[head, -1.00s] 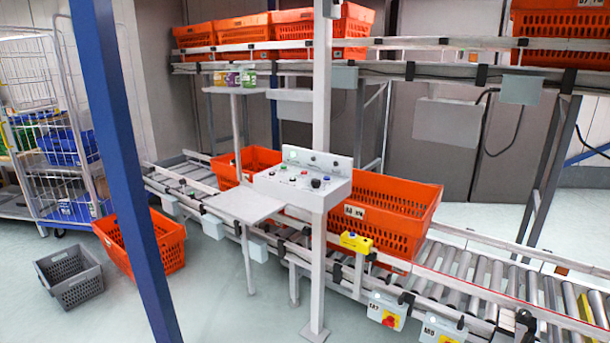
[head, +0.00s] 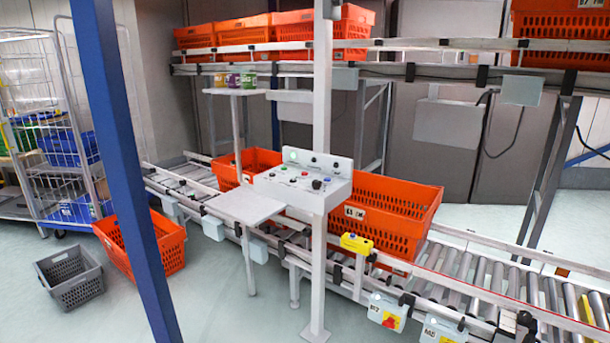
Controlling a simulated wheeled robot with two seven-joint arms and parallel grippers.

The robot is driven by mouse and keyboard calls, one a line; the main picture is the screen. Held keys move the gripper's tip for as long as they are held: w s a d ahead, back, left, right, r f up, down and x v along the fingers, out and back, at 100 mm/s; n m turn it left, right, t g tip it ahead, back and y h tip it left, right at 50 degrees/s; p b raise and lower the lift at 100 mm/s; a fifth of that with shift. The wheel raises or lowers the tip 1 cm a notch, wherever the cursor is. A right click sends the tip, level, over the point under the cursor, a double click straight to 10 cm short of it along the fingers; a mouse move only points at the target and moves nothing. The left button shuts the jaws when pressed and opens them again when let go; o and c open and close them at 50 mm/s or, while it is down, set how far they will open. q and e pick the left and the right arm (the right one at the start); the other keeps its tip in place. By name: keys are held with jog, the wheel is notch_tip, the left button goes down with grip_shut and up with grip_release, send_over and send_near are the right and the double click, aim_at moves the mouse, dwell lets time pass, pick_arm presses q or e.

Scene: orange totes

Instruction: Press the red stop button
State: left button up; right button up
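A light grey control box (head: 285,192) stands on a white post in the middle of the head view. Its sloped top carries several small buttons. A small red button (head: 304,174) shows among them, near a larger black knob (head: 316,184). The buttons are too small to read any labels. The upright back panel (head: 318,161) of the box has a green lamp and dark round parts. Neither of my grippers is in view, and nothing touches the box.
An orange tote (head: 390,212) sits on the roller conveyor behind the box. A yellow box (head: 356,243) and a red-and-yellow switch (head: 390,321) are on the conveyor's side. A blue post (head: 120,160) stands at left. A grey crate (head: 70,277) lies on the floor.

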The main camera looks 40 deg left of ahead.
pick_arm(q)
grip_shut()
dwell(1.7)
